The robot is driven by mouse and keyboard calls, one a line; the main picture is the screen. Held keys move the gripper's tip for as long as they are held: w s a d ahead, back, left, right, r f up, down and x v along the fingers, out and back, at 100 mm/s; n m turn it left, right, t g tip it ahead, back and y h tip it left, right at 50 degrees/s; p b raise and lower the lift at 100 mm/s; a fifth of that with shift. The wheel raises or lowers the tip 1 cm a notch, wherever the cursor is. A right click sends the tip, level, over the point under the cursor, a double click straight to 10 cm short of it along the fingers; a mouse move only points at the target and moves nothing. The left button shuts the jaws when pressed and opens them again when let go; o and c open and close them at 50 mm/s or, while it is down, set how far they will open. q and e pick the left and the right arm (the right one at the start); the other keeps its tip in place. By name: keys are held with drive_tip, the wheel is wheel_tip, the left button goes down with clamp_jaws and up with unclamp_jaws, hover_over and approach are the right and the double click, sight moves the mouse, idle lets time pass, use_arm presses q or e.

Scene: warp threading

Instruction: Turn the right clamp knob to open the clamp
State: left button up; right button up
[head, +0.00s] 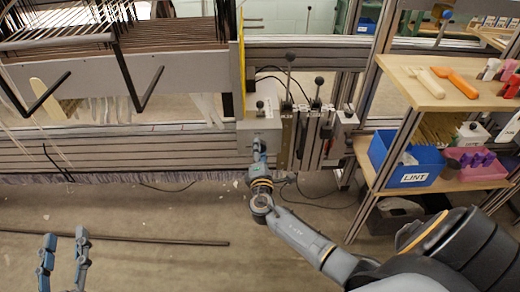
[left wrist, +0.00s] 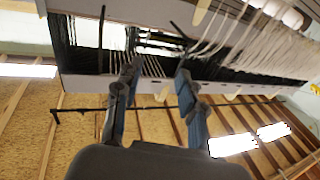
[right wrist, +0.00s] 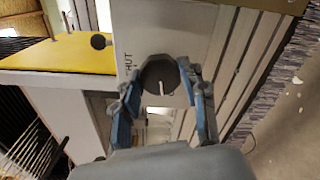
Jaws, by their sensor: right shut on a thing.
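The clamp box (head: 258,135) is a light grey box on the loom frame, just right of centre in the head view. Its dark, faceted knob (right wrist: 160,78) with a pale pointer line sits on the box face, beside lettering that reads "HUT" where visible. My right gripper (right wrist: 160,95) is at the knob, its two blue fingers on either side of it. In the head view the right gripper (head: 260,155) reaches the box front and hides the knob. My left gripper (head: 62,245) is open and empty at the lower left, and its spread fingers also show in the left wrist view (left wrist: 158,85).
Black levers (head: 318,82) stand right of the box. A wooden shelf (head: 410,85) at the right holds an orange-handled tool (head: 456,82) and a blue LINT bin (head: 408,165). The loom's warp threads and black bars (head: 130,85) fill the upper left. The floor (head: 150,215) in front has free room.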

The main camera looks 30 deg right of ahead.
use_arm(q)
drive_tip(key=shift+f, duration=0.45)
use_arm(e)
drive_tip(key=shift+a+n, duration=0.1)
drive_tip(key=shift+n, duration=0.2)
drive_tip(key=o, duration=1.2)
drive_tip(key=shift+c, duration=0.2)
use_arm(q)
drive_tip(key=shift+a, duration=0.1)
use_arm(e)
drive_tip(key=shift+s, duration=0.1)
drive_tip(key=v, duration=1.2)
drive_tip(key=shift+f, duration=0.1)
